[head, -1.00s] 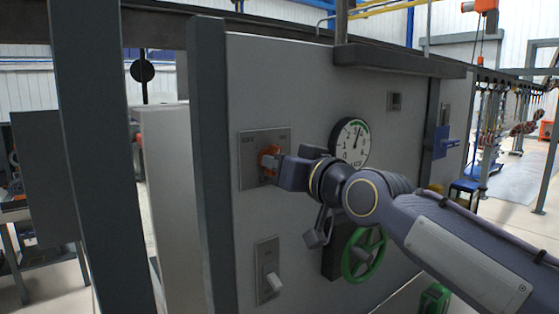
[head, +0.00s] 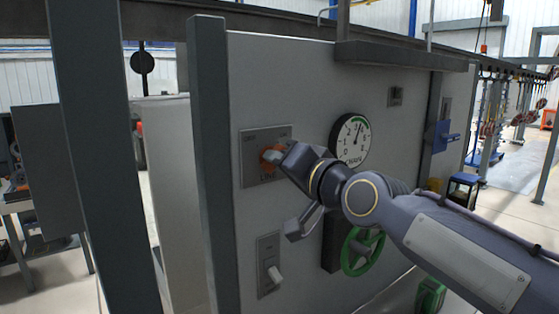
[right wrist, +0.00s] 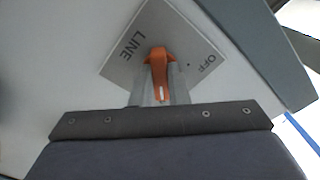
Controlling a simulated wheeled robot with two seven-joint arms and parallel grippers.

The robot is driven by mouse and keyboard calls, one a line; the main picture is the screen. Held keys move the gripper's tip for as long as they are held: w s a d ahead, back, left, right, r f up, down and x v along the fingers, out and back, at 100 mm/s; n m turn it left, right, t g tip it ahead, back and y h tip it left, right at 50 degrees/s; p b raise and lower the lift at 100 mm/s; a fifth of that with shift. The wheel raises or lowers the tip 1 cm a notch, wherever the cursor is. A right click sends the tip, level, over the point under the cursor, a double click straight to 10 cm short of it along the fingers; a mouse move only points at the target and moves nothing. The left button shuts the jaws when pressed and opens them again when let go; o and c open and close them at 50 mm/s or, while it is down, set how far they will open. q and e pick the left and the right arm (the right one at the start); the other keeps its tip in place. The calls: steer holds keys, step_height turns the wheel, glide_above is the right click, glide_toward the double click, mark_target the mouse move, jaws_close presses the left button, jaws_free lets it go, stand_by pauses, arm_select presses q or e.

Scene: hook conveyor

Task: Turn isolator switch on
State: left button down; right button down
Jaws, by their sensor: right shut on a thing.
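The isolator switch is an orange handle (head: 268,160) on a grey plate (head: 252,172) fixed to the cabinet's front. My right gripper (head: 274,157) reaches it from the right and is shut on the handle, hiding part of it and of the plate's lettering. In the right wrist view the orange handle (right wrist: 158,62) sits between my two fingers. The plate (right wrist: 125,62) there looks tilted and shows the words LINE and OFF. The handle lies between these words in that view; I cannot tell its exact setting. My left gripper is out of view.
A lever switch (head: 272,273) is below on the same cabinet (head: 300,85). A round gauge (head: 351,139) and a green handwheel (head: 362,251) are to the right, near my forearm. A dark post (head: 207,160) stands close on the left.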

stand_by(0.3)
steer(key=c, duration=1.4)
jaws_free()
steer(key=b+v, duration=0.1)
steer(key=v, duration=0.6)
steer(key=shift+s+d, duration=0.25)
steer(key=shift+s, duration=0.05)
